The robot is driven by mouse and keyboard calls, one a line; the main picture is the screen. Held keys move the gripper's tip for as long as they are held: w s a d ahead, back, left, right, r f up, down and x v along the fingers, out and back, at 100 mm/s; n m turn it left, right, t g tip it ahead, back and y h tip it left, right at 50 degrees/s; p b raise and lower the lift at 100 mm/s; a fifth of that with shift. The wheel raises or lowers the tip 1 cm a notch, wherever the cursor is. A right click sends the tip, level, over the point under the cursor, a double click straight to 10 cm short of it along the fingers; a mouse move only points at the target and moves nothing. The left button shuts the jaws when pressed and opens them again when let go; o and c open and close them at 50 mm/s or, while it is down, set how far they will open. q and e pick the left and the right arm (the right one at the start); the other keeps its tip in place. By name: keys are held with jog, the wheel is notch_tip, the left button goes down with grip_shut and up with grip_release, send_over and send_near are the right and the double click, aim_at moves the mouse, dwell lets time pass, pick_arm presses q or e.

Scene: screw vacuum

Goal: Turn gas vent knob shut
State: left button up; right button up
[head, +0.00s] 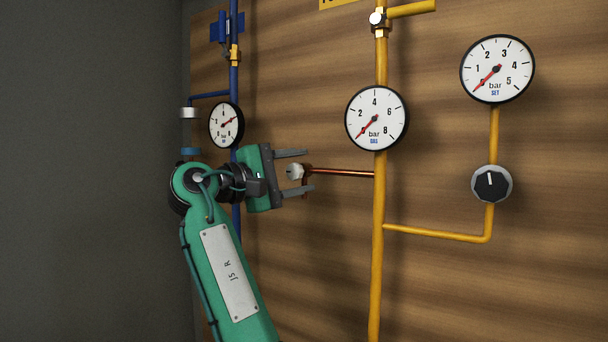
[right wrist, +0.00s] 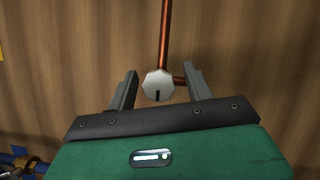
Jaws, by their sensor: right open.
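The gas vent knob (head: 294,172) is a small pale faceted knob at the left end of a thin copper pipe (head: 340,173) that runs from the yellow pipe. My right gripper (head: 308,171) is open, with one finger above the knob and one below it in the head view. In the right wrist view the knob (right wrist: 158,84) lies between the two fingertips (right wrist: 160,72), with a gap on each side. A dark mark on the knob points down in that view. My left gripper is not in view.
A yellow gas pipe (head: 378,220) carries a gauge (head: 377,118). A branch to the right has a black knob (head: 491,184) and another gauge (head: 497,69). A blue pipe (head: 234,75) with a gauge (head: 226,125) stands behind my right arm. The wooden panel (head: 440,290) is clear at lower right.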

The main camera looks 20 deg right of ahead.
jog(key=b+v, duration=0.3)
jog(key=v, duration=0.9)
jog(key=shift+a+f, duration=0.1)
